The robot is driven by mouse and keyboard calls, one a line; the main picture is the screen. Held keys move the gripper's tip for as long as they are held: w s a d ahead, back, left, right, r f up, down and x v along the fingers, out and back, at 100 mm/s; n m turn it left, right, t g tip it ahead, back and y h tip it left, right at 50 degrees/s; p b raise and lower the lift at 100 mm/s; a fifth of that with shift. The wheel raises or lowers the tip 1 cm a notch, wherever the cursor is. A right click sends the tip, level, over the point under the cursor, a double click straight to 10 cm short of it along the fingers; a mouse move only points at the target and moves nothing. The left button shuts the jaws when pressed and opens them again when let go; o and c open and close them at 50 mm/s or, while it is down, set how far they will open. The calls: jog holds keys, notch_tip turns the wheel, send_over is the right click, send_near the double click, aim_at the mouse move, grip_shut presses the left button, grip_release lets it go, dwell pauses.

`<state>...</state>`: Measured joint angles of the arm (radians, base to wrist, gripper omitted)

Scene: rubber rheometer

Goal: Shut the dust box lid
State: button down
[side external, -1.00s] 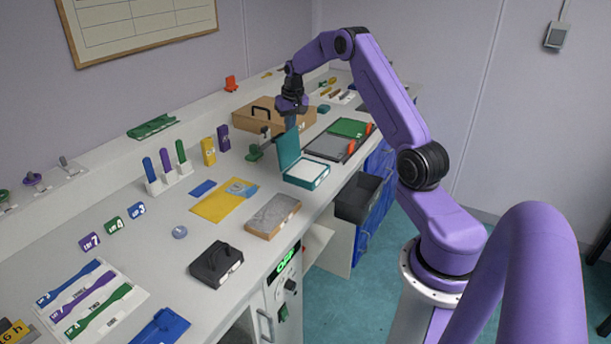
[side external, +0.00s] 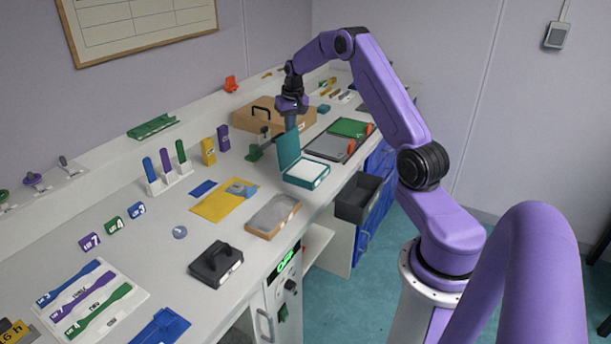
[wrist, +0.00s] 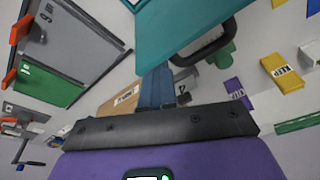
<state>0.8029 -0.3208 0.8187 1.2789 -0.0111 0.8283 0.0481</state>
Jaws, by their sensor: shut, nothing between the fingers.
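The teal dust box (side external: 306,174) stands near the bench's front edge in the side view, with a pale inside showing. Its lid (side external: 288,152) is up, standing roughly upright on the box's far-left side. In the wrist view a broad teal panel, which looks like the lid (wrist: 190,25), fills the top middle. My gripper (side external: 290,125) is shut and empty, pointing down just behind the lid's top edge. Its blue fingers sit together in the wrist view (wrist: 156,75), close to the panel's lower edge. I cannot tell whether they touch it.
A brown case (side external: 272,119) with a dark handle stands behind my gripper. A green clamp-like piece (side external: 255,152) is left of the lid. A grey board with a green patch (side external: 348,128) lies to the right. A yellow envelope (side external: 222,203) and a shallow tray (side external: 273,230) lie in front.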

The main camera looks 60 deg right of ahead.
jog(key=shift+s+a+f, duration=0.1)
jog(key=shift+s+f, duration=0.4)
jog(key=shift+f, duration=0.05)
jog(key=s+r, duration=0.5)
jog(key=r, duration=0.2)
jog(key=shift+s+r, duration=0.25)
jog(key=shift+s, duration=0.05)
dwell(1.4)
